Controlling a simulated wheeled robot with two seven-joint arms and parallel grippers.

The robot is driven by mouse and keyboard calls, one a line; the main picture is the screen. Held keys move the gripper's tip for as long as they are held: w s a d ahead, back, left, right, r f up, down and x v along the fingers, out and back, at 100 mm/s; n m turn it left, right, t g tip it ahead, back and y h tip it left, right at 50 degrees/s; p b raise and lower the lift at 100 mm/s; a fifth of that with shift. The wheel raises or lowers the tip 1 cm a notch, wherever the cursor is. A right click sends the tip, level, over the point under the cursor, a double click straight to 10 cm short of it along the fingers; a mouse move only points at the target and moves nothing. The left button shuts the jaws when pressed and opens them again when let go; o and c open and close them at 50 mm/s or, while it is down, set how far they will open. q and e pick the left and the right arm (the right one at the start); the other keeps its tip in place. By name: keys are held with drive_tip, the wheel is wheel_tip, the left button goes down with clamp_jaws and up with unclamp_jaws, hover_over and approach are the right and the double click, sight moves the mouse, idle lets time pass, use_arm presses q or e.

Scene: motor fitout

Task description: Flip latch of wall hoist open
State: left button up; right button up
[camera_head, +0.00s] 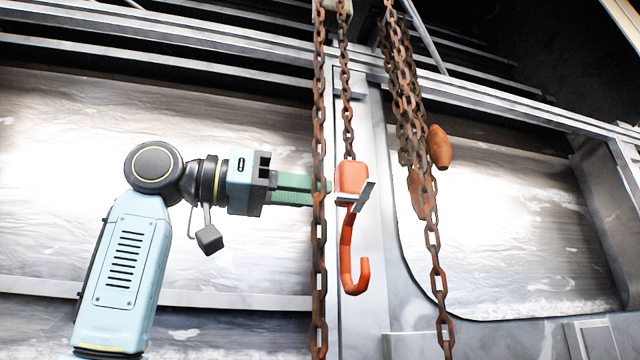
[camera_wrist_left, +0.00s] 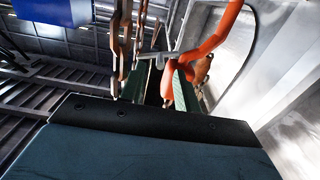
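The wall hoist's orange hook (camera_head: 349,250) hangs from a rusty chain at the middle of the head view, its open side to the right. The grey latch (camera_head: 367,192) sits at the base of the orange block, one end angled up to the right. My left gripper (camera_head: 325,187) comes in level from the left, its green fingertips beside the block, partly behind a nearer chain. In the left wrist view, the green fingers stand apart, with the orange hook (camera_wrist_left: 212,42) and grey latch (camera_wrist_left: 158,60) at their tips. Contact cannot be told. My right gripper is not in view.
A rusty chain (camera_head: 319,120) hangs in front of my left fingertips. More chains (camera_head: 403,90) hang to the right, with an orange-brown piece (camera_head: 439,147) beside them. A grey metal wall with a vertical post (camera_head: 374,300) is behind the hook. Space below the gripper is clear.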

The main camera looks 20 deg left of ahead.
use_arm(q)
drive_tip(key=shift+x, duration=1.05)
clamp_jaws()
drive_tip(key=shift+w+a+r+n, duration=0.1)
drive_tip(key=shift+r+n, duration=0.15)
drive_tip(key=shift+n, duration=0.65)
drive_tip(key=shift+a+r+n, duration=0.1)
drive_tip(key=shift+r+n, duration=0.15)
drive_tip(key=shift+n, duration=0.65)
unclamp_jaws()
drive_tip(key=shift+a, duration=0.1)
